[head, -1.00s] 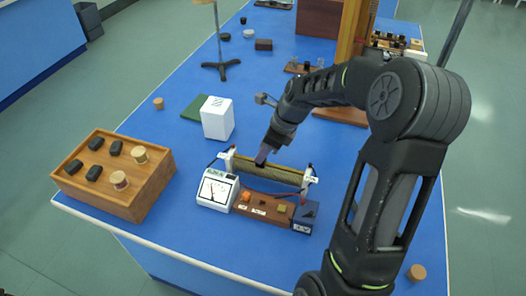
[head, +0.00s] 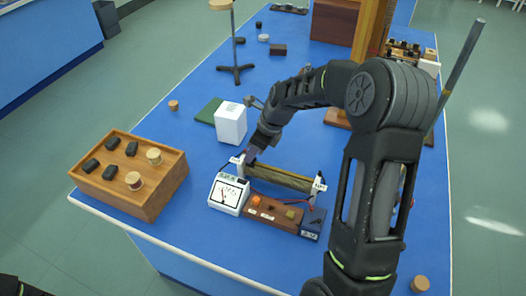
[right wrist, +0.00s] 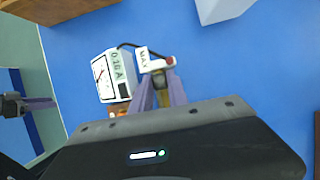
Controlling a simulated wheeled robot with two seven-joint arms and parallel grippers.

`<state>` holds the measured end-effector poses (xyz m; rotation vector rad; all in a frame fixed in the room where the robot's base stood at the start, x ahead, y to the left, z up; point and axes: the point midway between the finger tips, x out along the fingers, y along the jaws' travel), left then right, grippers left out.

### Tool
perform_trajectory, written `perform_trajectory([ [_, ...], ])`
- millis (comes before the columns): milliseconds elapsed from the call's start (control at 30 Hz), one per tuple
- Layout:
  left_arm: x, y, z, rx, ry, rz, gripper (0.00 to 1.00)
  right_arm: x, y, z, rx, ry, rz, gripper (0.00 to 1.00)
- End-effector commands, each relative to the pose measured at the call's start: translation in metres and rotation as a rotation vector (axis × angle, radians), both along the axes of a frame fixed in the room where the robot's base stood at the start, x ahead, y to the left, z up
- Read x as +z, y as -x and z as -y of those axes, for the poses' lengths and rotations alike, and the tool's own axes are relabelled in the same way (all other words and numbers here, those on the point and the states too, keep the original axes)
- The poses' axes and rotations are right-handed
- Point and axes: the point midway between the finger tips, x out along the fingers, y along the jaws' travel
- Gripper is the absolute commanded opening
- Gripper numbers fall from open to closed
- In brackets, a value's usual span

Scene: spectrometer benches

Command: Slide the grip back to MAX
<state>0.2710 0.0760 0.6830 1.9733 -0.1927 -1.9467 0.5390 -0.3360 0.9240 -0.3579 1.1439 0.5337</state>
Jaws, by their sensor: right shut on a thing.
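The rheostat (head: 285,177), a long brown coil between white end pieces, lies behind the meter and the wooden switch board. Its white MAX label (right wrist: 143,58) shows at the coil's left end in the right wrist view. My right gripper (head: 249,157) is at that left end, its purple fingers shut on the sliding grip, which the fingers mostly hide. The fingers also show beside the MAX label in the right wrist view (right wrist: 161,92). My left gripper (right wrist: 52,103) shows at the left edge of the wrist view, away from the rheostat; its opening is unclear.
The white meter (head: 229,194) and the switch board (head: 272,212) sit close in front of the rheostat. A wooden tray (head: 158,200) with several weights stands to the left. A white box (head: 230,123) stands behind. The blue bench between is clear.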

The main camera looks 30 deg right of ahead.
Motion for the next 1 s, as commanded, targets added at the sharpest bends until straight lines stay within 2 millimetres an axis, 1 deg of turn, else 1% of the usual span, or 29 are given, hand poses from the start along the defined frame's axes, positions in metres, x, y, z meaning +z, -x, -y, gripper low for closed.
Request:
perform_trajectory([
  [33,-0.001,0.000,0.000,0.000,0.000,-0.001,0.42,0.002,-0.003,-0.002,-0.001,-0.002,0.010,0.00],
  [200,-0.001,0.000,0.000,0.000,0.000,-0.001,0.42,0.002,-0.004,-0.002,-0.001,-0.002,0.011,0.00],
  [233,-0.001,0.000,0.000,0.000,0.000,-0.001,0.42,0.003,-0.004,-0.002,-0.001,-0.003,0.011,0.22],
  [467,-0.001,0.000,0.000,-0.001,0.000,0.000,0.42,0.002,-0.002,-0.002,0.000,-0.002,0.008,0.41],
  [767,-0.001,0.000,0.000,-0.001,0.000,0.000,0.42,0.003,-0.001,-0.001,-0.001,-0.002,0.006,0.42],
  [867,-0.002,0.000,0.000,-0.001,0.001,0.001,0.42,0.009,0.000,0.001,-0.001,-0.001,0.008,0.42],
  [1000,-0.005,0.000,0.000,-0.002,0.002,0.002,0.42,0.026,0.006,0.005,0.000,-0.001,0.010,0.42],
])
